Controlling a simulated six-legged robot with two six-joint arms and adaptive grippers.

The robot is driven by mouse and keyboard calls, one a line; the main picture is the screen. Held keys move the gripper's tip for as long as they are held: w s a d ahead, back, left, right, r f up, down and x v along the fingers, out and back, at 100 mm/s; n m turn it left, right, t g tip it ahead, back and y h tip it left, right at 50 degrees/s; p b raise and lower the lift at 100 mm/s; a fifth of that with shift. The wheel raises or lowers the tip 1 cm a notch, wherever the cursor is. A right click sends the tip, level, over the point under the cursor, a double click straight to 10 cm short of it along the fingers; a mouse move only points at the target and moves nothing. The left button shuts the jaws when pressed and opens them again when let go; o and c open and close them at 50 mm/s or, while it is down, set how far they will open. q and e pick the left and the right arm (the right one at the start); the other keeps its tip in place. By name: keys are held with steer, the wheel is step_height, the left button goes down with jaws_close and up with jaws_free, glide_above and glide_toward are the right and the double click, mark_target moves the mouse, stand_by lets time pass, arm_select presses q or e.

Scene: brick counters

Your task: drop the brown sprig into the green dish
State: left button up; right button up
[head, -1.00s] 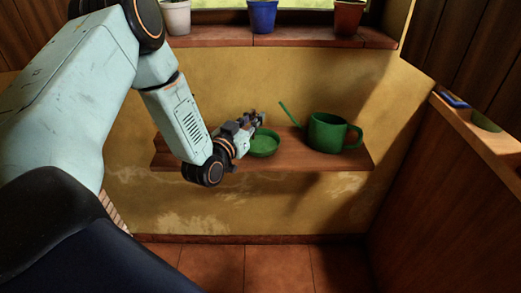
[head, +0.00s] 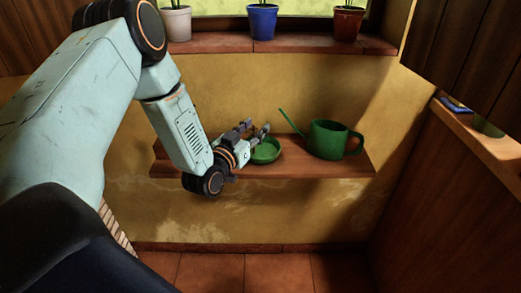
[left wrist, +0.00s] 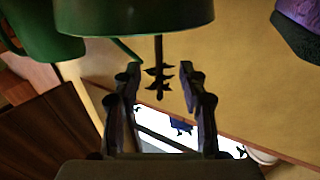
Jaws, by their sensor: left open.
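The green dish (head: 268,154) sits on the wooden shelf, with my left gripper (head: 257,131) just above it at its left and back. The dish also fills the top of the left wrist view (left wrist: 135,20), where the scene looks upside down. The brown sprig (left wrist: 159,72) shows there as a thin dark stem with small leaves. One end meets the dish's edge and is hidden behind it. The other end lies between the spread fingers of my left gripper (left wrist: 160,105), with gaps on both sides. I cannot make out the sprig in the head view. My right gripper is not in view.
A green watering can (head: 328,139) stands on the shelf (head: 215,165) right of the dish, its spout towards the dish. White, blue (head: 263,20) and brown-red pots stand on the sill above. A side ledge (head: 480,130) runs along the right.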

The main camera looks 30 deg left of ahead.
arm_select(q)
steer(key=shift+s, duration=0.1)
steer(key=s, duration=1.1)
steer(key=shift+s+d, duration=0.3)
steer(key=shift+s, duration=0.1)
steer(key=s+d+f+n+g+h, duration=0.1)
steer(key=s+d+f+g, duration=0.35)
steer(key=f, duration=0.35)
steer(key=s+d+f+n+g+h, duration=0.1)
steer(key=s+d+f+n+g, duration=0.15)
steer(key=s+f+g, duration=0.35)
steer(key=s+d+f+m+g, duration=0.2)
steer(key=s+f+g, duration=0.1)
steer(key=s, duration=0.6)
steer(key=s+d+f+m+g+y, duration=0.1)
steer(key=s+d+f+g, duration=0.2)
steer(key=s, duration=0.5)
step_height(320, 180, down, 3)
steer(key=shift+s+d+r+m+g, duration=0.15)
steer(key=shift+s+d+m+g, duration=0.25)
steer(key=shift+g, duration=0.35)
